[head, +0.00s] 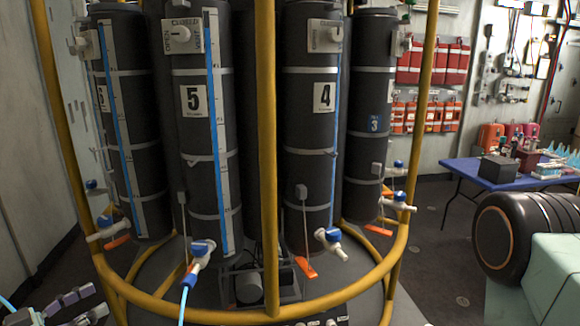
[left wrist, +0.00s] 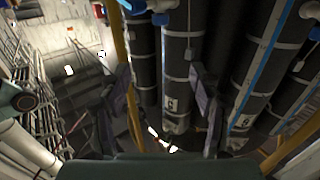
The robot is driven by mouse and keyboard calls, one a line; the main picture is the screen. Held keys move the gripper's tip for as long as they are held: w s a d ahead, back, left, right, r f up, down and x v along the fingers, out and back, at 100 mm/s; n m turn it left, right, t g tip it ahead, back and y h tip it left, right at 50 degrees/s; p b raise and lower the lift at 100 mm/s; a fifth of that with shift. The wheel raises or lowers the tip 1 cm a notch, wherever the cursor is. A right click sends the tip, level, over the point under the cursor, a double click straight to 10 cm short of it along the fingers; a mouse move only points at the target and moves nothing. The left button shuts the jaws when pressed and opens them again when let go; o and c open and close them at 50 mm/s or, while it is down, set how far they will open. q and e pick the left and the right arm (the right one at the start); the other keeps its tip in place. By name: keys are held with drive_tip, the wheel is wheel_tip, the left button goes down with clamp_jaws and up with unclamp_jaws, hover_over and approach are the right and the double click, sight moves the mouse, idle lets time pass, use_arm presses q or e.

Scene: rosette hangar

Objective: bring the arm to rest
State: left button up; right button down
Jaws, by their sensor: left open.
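My left gripper (head: 98,301) is at the bottom left corner of the head view, low and in front of the yellow ring frame. Its fingers are spread and nothing is between them. In the left wrist view the two dark fingers of my left gripper (left wrist: 162,75) stand apart, with dark bottles of the rosette behind the gap. The rosette's bottle 5 (head: 196,130) and bottle 4 (head: 312,130) stand upright in the head view. My right gripper is not seen.
The yellow frame (head: 268,150) surrounds the bottles. A thin blue tube (head: 183,304) hangs from the blue-and-white valve (head: 201,250) below bottle 5, right of my left gripper. A blue table (head: 470,168) with a dark box (head: 498,168) stands at the right.

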use_arm(q)
drive_tip(key=w+d+f+n+y+b, duration=0.1)
drive_tip(key=w+d+f+n+y, duration=0.15)
drive_tip(key=f+n+y, duration=0.4)
drive_tip(key=s+d+f+n+g+y+b, duration=0.25)
drive_tip(key=s+d+f+g+b, duration=0.3)
drive_tip(key=d+f, duration=0.65)
drive_tip(key=s+d+f+g+b, duration=0.2)
drive_tip(key=s+f, duration=0.4)
drive_tip(key=s, duration=0.3)
drive_tip(key=s+d+f+m+g+y+b, duration=0.1)
drive_tip(key=s+f+g+b, duration=0.3)
drive_tip(key=s, duration=0.5)
drive_tip(key=s+d+f+g+b, duration=0.3)
drive_tip(key=s+f+b, duration=0.1)
drive_tip(key=s+f, duration=0.4)
drive_tip(key=shift+s+f+y, duration=0.15)
drive_tip(key=shift+s+y, duration=0.15)
drive_tip(key=shift+s, duration=0.55)
drive_tip(key=shift+c, duration=0.3)
